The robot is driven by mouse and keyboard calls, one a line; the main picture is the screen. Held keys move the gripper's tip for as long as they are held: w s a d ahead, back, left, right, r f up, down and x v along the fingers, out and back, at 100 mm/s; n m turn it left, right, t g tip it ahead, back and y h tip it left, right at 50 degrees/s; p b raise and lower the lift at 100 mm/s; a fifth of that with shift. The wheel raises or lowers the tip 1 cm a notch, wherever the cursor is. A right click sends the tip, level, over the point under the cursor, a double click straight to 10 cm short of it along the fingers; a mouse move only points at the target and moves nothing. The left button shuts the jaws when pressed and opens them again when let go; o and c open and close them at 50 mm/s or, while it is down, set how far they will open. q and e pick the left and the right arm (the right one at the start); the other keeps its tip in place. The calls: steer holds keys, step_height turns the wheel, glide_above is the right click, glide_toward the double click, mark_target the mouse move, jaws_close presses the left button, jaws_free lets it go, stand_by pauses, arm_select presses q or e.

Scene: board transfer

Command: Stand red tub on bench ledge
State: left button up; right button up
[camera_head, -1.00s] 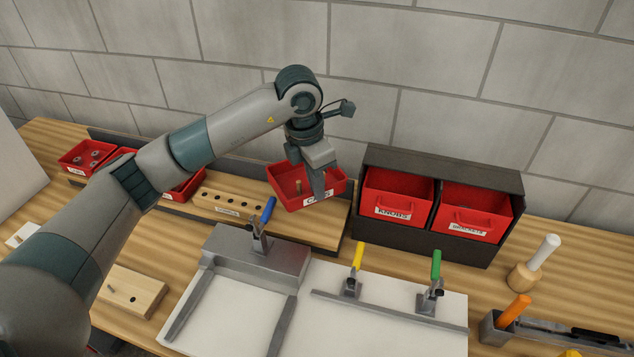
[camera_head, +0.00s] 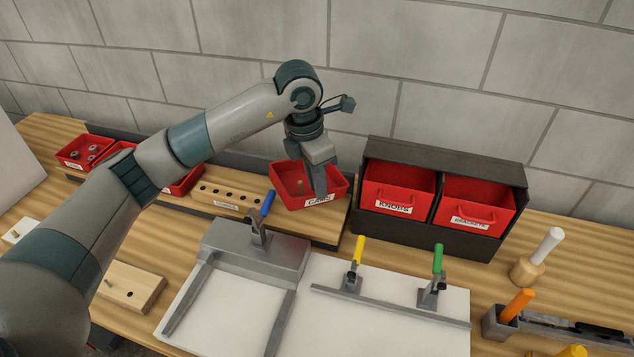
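A red tub (camera_head: 286,175) with a white label on its front and a small tan piece inside is at the right end of the raised wooden ledge (camera_head: 322,232) at the back of the bench. My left gripper (camera_head: 319,190) points down at the tub's front wall, with a finger in front of or over the rim by the label. It appears closed on that wall; the far finger is hidden. I cannot tell whether the tub's base touches the ledge. My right gripper is not in view.
A dark rack holds red bins labelled KNOBS (camera_head: 396,188) and another (camera_head: 472,210), just right of the tub. A wooden block with holes (camera_head: 229,197) and other red tubs (camera_head: 84,152) stand left. A white fixture with blue, yellow and green clamps (camera_head: 385,325) lies in front.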

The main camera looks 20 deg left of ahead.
arm_select(q)
steer(key=shift+r, duration=0.1)
stand_by(0.3)
steer(key=shift+r+p, duration=0.6)
steer(key=shift+p, duration=0.2)
steer(key=shift+r, duration=0.2)
step_height(320, 180, up, 11)
steer(key=s+a+b, duration=0.1)
steer(key=b, duration=0.3)
steer(key=shift+s+r, duration=0.15)
steer(key=shift+r, duration=0.05)
steer(key=shift+a+r, duration=0.1)
